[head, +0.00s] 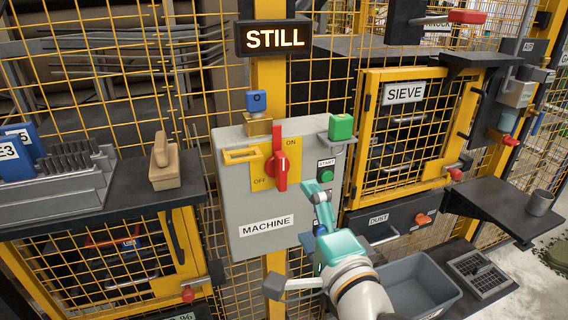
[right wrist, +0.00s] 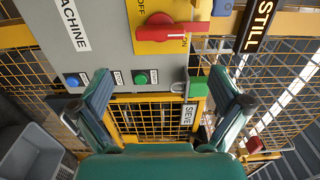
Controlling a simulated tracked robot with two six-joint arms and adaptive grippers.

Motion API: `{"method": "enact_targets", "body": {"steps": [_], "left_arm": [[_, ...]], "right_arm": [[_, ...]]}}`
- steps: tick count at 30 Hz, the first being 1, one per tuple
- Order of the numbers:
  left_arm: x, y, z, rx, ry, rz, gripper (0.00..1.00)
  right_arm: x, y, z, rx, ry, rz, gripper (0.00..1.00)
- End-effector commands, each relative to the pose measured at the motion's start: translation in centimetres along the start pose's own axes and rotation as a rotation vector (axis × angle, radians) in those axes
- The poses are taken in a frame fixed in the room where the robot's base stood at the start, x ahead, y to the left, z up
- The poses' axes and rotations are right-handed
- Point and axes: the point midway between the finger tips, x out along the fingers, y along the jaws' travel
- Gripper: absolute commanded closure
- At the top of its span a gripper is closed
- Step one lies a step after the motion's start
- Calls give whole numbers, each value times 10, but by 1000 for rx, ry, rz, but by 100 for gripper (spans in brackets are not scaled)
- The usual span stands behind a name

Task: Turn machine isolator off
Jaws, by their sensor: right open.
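The grey machine box (head: 265,235), labelled MACHINE, hangs on a yellow post. Its red isolator handle (head: 280,165) stands upright on a yellow plate (head: 257,176), its upper end beside the word ON; OFF is at lower left. In the right wrist view the red handle (right wrist: 180,32) lies across the picture, pointing right, with ON beside that end. My right gripper (head: 318,205) is open and empty, in front of the box's lower right part, apart from the handle. Both fingers of the right gripper (right wrist: 160,80) show spread apart in the right wrist view. My left gripper is not in view.
A green START button (head: 326,174) and a green block (head: 340,127) are at the box's right side. A blue padlock-like piece (head: 256,102) sits above it. A lit STILL sign (head: 274,38) hangs above. Dark shelves (head: 500,207) flank the box; a grey bin (head: 415,288) stands below right.

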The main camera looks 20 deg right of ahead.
Motion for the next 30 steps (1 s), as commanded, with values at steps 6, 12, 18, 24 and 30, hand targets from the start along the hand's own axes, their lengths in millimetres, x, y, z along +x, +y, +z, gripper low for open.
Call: {"method": "enact_targets", "body": {"steps": [6,12,18,24,30], "left_arm": [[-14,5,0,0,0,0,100],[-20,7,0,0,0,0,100],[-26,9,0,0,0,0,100],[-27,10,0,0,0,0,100],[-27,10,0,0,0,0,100]], "right_arm": [[44,2,0,1,0,5,0],[86,0,0,1,-2,3,0],[115,0,0,2,-2,3,0],[127,0,0,2,-3,1,0],[128,1,0,2,-3,1,0]]}}
